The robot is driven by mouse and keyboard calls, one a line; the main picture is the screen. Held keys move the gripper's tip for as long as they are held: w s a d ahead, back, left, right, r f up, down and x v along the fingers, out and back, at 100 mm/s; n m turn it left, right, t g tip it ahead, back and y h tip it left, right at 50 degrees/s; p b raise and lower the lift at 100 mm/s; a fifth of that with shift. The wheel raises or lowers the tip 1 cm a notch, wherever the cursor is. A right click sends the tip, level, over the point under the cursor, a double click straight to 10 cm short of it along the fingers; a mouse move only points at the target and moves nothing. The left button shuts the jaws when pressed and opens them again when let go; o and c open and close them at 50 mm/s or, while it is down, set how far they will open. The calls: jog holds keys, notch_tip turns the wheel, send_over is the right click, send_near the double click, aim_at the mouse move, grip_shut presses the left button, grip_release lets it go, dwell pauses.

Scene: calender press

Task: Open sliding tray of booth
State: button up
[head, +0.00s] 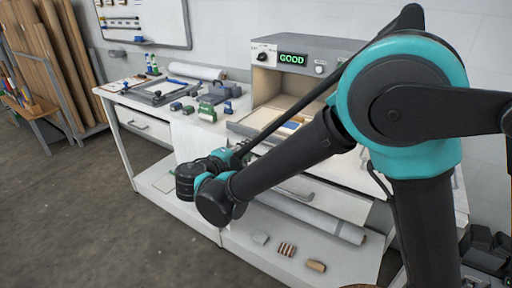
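The booth (350,47) is a grey box on the bench with a dial and a green "GOOD" display. Its sliding tray (262,117) lies at the base of the opening and appears to stick out somewhat at the front. Orange and blue pieces lie in or on it. My gripper (243,148) is small in view, just below and in front of the tray's left front part. Whether it touches the tray is unclear, and its fingers are too small to read. My arm hides the tray's right part and some of the booth front.
The white bench holds a framed screen (157,92), a paper roll (195,71) and small green and blue containers (208,112). Drawers (146,124) sit under the top. A lower shelf holds rolls and small blocks (287,249). Boards (45,60) stand left.

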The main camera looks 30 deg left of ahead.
jog(key=shift+v, duration=2.1)
